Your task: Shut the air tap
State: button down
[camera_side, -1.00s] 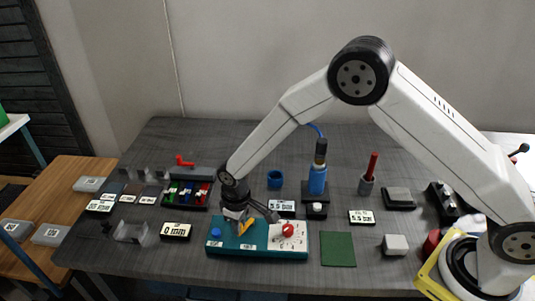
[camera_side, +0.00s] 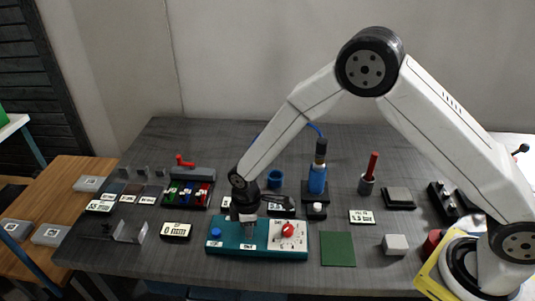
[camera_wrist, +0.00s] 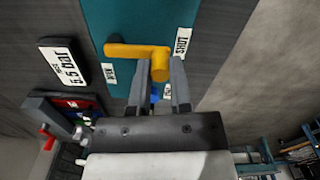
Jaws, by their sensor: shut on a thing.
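The air tap's yellow handle (camera_wrist: 135,50) shows in the wrist view on the teal panel (camera_wrist: 125,20). Its long bar lies across the picture, with a short round post rising at its right end. My gripper (camera_wrist: 161,68) is shut on this post, one finger on each side. A label reading SHUT (camera_wrist: 182,42) is right of the handle; another label (camera_wrist: 110,75) lies below the bar's left part. In the side view my gripper (camera_side: 246,226) is down at the teal box (camera_side: 225,249) and hides the handle.
The box also carries a blue button (camera_side: 215,232) and a red knob (camera_side: 288,229) on a white plate. A blue bottle-like unit (camera_side: 317,178) stands behind to the right. A rack with coloured parts (camera_side: 187,192) stands behind left. A green mat (camera_side: 338,249) lies clear at right.

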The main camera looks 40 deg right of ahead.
jog(key=shift+s, duration=0.1)
jog(key=c, duration=0.5)
grip_release()
jog(key=shift+c, duration=0.2)
jog(key=shift+r, duration=3.9)
jog(key=shift+d, duration=0.15)
